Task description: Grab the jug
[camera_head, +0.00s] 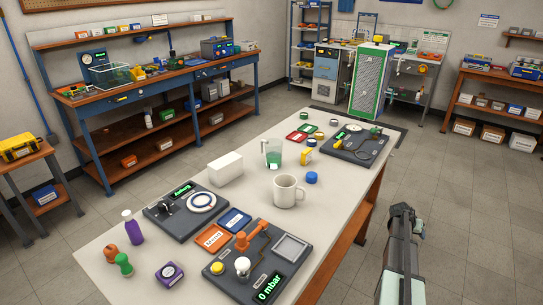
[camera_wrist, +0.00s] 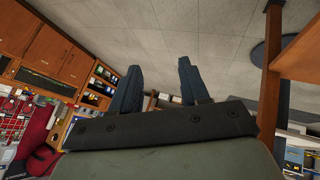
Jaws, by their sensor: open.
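A clear jug (camera_head: 273,153) with green contents stands upright on the white tabletop (camera_head: 330,185), near the middle of the table in the head view. A white mug (camera_head: 286,191) stands in front of it, slightly to the right. My gripper (camera_head: 404,212) is off to the right of the table, apart from the jug. In the wrist view my gripper (camera_wrist: 159,72) shows two dark fingers spread apart with nothing between them. The jug is not visible in the wrist view.
A white box (camera_head: 226,168) stands left of the jug. A yellow item (camera_head: 306,155) and a blue cap (camera_head: 312,178) are to its right. Test panels (camera_head: 262,262) fill the near end, and another (camera_head: 355,145) sits at the far end.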

